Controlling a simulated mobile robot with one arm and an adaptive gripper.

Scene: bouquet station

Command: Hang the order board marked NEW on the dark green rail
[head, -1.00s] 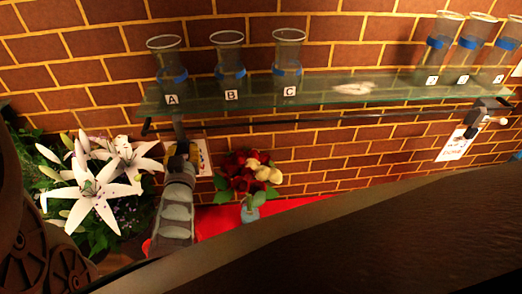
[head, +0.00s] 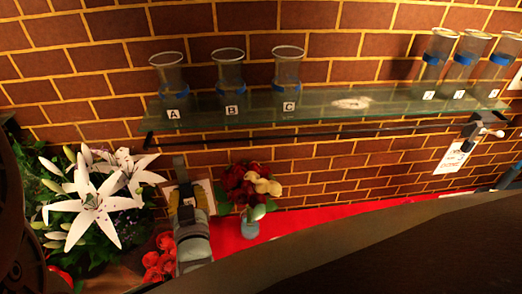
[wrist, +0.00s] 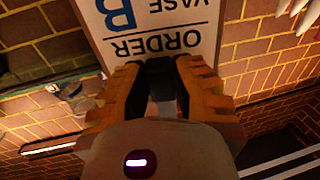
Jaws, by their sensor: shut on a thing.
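My gripper (head: 188,195) is shut on a black part of a white order board (wrist: 165,45), which also shows behind the fingers in the head view. In the wrist view (wrist: 160,82) the board reads ORDER and VASE B upside down; no NEW mark shows there. A dark piece, seemingly its hook, sticks up above the fingers. The thin dark rail (head: 330,131) runs along the wall just under the glass shelf; its green tint cannot be told. In the head view the gripper and board are below the rail's left end, apart from it.
The glass shelf (head: 325,106) bears vases A (head: 169,75), B (head: 229,75) and C (head: 288,70), with several more at right. Another board (head: 454,157) hangs at the right end. White lilies (head: 95,205) stand left; a red rose bouquet (head: 246,188) stands close right of the gripper.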

